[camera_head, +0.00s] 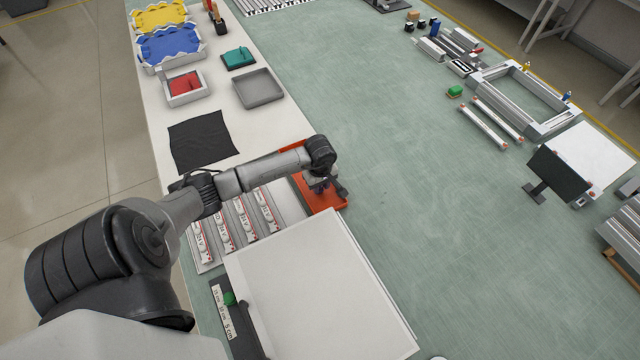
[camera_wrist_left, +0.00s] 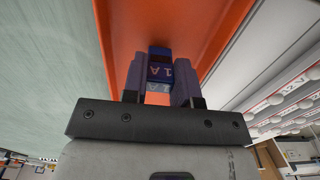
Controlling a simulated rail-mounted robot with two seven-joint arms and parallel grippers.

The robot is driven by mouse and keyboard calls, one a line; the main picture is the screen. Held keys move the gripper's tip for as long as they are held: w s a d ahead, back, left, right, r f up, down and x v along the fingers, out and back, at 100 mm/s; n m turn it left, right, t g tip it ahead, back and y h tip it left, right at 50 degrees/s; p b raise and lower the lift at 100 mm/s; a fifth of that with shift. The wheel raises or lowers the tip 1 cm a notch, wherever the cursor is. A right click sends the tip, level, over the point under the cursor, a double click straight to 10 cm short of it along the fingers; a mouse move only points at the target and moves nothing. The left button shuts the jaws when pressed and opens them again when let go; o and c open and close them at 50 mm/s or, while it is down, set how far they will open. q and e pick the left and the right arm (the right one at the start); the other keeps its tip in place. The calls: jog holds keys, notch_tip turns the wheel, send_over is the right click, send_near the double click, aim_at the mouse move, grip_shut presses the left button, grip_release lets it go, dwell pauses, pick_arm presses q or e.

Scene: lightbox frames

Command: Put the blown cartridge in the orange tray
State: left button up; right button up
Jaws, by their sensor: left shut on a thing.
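My left gripper (camera_head: 321,184) is over the orange tray (camera_head: 326,202), at the right edge of the white bench strip. In the left wrist view its fingers (camera_wrist_left: 160,78) are shut on a small blue cartridge (camera_wrist_left: 159,66) marked "1A". The floor of the orange tray (camera_wrist_left: 135,28) fills the view behind the cartridge. I cannot tell whether the cartridge touches the tray floor. In the head view the cartridge is mostly hidden by the gripper. My right gripper is not in view.
A rack of white tubes (camera_head: 240,222) lies left of the tray, and a large white panel (camera_head: 315,290) lies in front. A black cloth (camera_head: 200,141), a grey tray (camera_head: 260,89) and blue and yellow bins stand farther back. The green mat to the right is clear nearby.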

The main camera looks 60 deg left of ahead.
pick_arm(q)
jog(key=shift+f, duration=0.1)
jog(key=shift+f, duration=0.15)
jog(key=o, duration=0.9)
notch_tip(320, 180, up, 12)
jog(key=shift+r, duration=0.25)
dwell(0.3)
